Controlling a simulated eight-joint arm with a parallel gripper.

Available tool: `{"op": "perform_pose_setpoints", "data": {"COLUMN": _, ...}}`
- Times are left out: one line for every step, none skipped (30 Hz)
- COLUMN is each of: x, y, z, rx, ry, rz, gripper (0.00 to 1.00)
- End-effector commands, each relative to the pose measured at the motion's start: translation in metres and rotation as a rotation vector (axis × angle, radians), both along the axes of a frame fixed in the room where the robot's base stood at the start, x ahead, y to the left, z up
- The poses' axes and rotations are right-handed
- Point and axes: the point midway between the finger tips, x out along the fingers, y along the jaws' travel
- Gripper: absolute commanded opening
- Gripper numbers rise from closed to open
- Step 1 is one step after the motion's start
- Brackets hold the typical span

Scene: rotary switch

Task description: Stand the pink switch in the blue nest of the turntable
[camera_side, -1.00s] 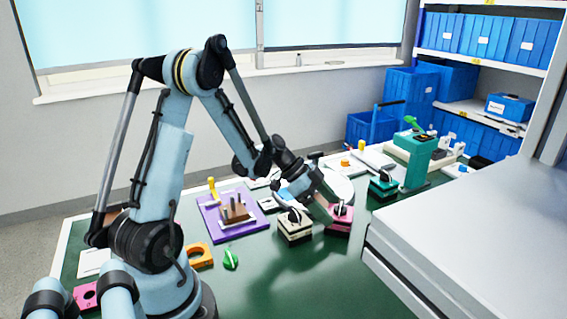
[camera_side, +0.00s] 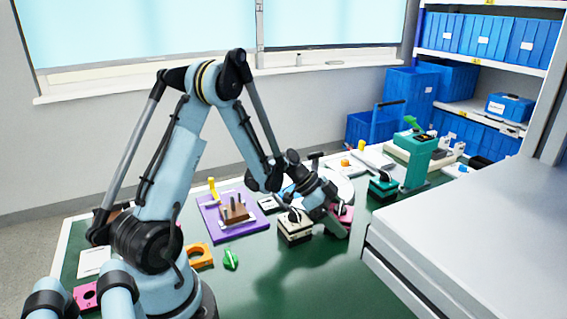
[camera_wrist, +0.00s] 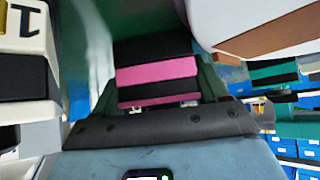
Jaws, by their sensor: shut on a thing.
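The pink switch (camera_side: 347,213) is on the green table right of the cream switch, mostly hidden behind my gripper (camera_side: 336,221) in the side view. In the wrist view the pink switch (camera_wrist: 155,70), a pink block with black bands, sits between the two fingers of my gripper (camera_wrist: 160,84), which is shut on it. I cannot tell whether the switch is clear of the table. The turntable (camera_side: 340,188) is a pale round disc behind my gripper, partly covered by it. A blue patch (camera_side: 288,191) shows beside the wrist; I cannot tell whether it is the nest.
A cream switch (camera_side: 295,228) stands close left of my gripper. A purple board with pegs (camera_side: 215,226) lies further left. A teal switch (camera_side: 383,186) and a teal press (camera_side: 413,160) stand to the right. Bare green table (camera_side: 290,275) lies in front.

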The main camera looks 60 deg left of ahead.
Motion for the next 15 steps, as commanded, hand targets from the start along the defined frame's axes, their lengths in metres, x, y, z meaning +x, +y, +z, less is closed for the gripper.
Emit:
{"op": "perform_pose_setpoints", "data": {"x": 0.000, "y": 0.000, "z": 0.000, "rx": -0.001, "ry": -0.001, "rz": 0.000, "gripper": 0.31}}
{"op": "perform_pose_setpoints", "data": {"x": 0.000, "y": 0.000, "z": 0.000, "rx": -0.001, "ry": -0.001, "rz": 0.000, "gripper": 0.31}}
{"op": "perform_pose_setpoints", "data": {"x": 0.000, "y": 0.000, "z": 0.000, "rx": -0.001, "ry": -0.001, "rz": 0.000, "gripper": 0.31}}
{"op": "perform_pose_setpoints", "data": {"x": 0.000, "y": 0.000, "z": 0.000, "rx": -0.001, "ry": -0.001, "rz": 0.000, "gripper": 0.31}}
{"op": "perform_pose_setpoints", "data": {"x": 0.000, "y": 0.000, "z": 0.000, "rx": -0.001, "ry": -0.001, "rz": 0.000, "gripper": 0.31}}
{"op": "perform_pose_setpoints", "data": {"x": 0.000, "y": 0.000, "z": 0.001, "rx": -0.001, "ry": -0.001, "rz": 0.000, "gripper": 0.31}}
{"op": "perform_pose_setpoints", "data": {"x": 0.000, "y": 0.000, "z": 0.002, "rx": -0.001, "ry": -0.001, "rz": 0.000, "gripper": 0.31}}
{"op": "perform_pose_setpoints", "data": {"x": 0.000, "y": 0.000, "z": 0.002, "rx": -0.001, "ry": -0.001, "rz": 0.000, "gripper": 0.31}}
{"op": "perform_pose_setpoints", "data": {"x": 0.000, "y": 0.000, "z": 0.004, "rx": -0.001, "ry": -0.001, "rz": 0.000, "gripper": 0.31}}
{"op": "perform_pose_setpoints", "data": {"x": 0.000, "y": 0.000, "z": 0.005, "rx": -0.001, "ry": -0.001, "rz": 0.000, "gripper": 0.31}}
{"op": "perform_pose_setpoints", "data": {"x": 0.000, "y": 0.000, "z": 0.007, "rx": -0.001, "ry": -0.001, "rz": 0.000, "gripper": 0.31}}
{"op": "perform_pose_setpoints", "data": {"x": 0.000, "y": 0.000, "z": 0.009, "rx": -0.001, "ry": -0.001, "rz": 0.000, "gripper": 0.31}}
{"op": "perform_pose_setpoints", "data": {"x": 0.000, "y": 0.000, "z": 0.012, "rx": -0.001, "ry": -0.001, "rz": 0.000, "gripper": 0.31}}
{"op": "perform_pose_setpoints", "data": {"x": 0.000, "y": 0.000, "z": 0.014, "rx": -0.001, "ry": 0.000, "rz": 0.001, "gripper": 0.31}}
{"op": "perform_pose_setpoints", "data": {"x": 0.000, "y": 0.000, "z": 0.019, "rx": -0.001, "ry": 0.000, "rz": 0.001, "gripper": 0.31}}
